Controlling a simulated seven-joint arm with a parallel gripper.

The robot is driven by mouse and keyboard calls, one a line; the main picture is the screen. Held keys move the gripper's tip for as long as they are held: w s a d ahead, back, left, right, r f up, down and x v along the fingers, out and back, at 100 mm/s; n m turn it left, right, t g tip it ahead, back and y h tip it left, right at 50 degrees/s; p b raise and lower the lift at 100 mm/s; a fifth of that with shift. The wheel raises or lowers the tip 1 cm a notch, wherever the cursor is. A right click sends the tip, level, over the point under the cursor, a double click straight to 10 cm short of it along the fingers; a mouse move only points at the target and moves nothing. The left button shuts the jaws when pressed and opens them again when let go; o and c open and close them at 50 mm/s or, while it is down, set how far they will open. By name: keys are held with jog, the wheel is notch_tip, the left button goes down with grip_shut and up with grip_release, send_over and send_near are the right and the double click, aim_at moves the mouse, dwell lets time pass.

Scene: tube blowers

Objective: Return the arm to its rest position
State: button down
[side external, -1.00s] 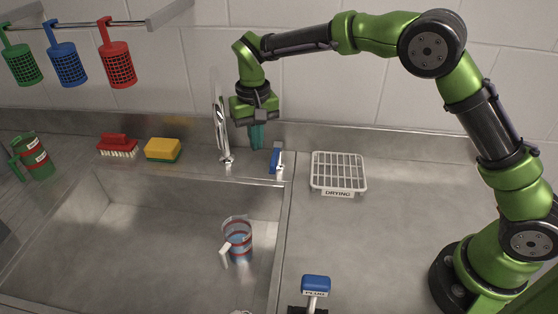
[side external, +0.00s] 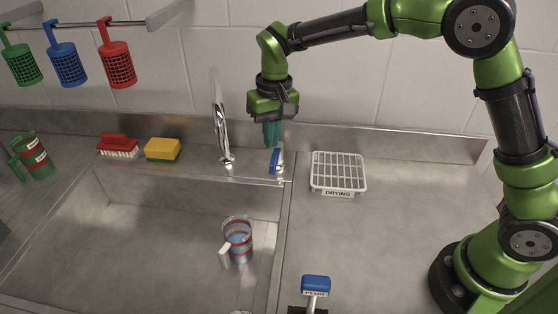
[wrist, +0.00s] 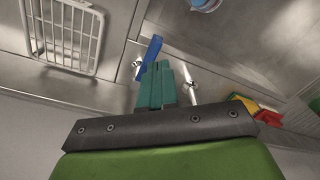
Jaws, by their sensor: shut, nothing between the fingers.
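My gripper (side external: 272,134) hangs above the back edge of the sink, fingers pointing down. Its teal fingers are together and empty, and they also show in the wrist view (wrist: 157,88). The fingers are just above and behind a blue-handled tap lever (side external: 276,160), which shows beside them in the wrist view (wrist: 150,50). The chrome faucet (side external: 222,135) stands to the left of my gripper. A clear cup with red bands and blue contents (side external: 238,240) stands upright in the sink, apart from my gripper.
A white drying rack (side external: 338,172) lies on the right counter. A blue-topped plunger lever (side external: 316,284) stands in front. A red brush (side external: 117,146), a yellow-green sponge (side external: 162,149) and a green mug (side external: 34,158) sit at left. Colored baskets (side external: 66,64) hang from a rail. The right counter is largely clear.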

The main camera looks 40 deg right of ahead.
jog(key=s+d+r+m+t, duration=0.1)
jog(key=s+d+r+t, duration=0.2)
jog(key=s, duration=0.8)
jog(key=s+d+r+t+y, duration=0.1)
jog(key=s+d+r+t, duration=0.2)
jog(key=s+d+r, duration=0.4)
jog(key=s+d, duration=0.1)
jog(key=s, duration=0.3)
jog(key=shift+s+m+t, duration=0.3)
jog(key=shift+m+t, duration=0.1)
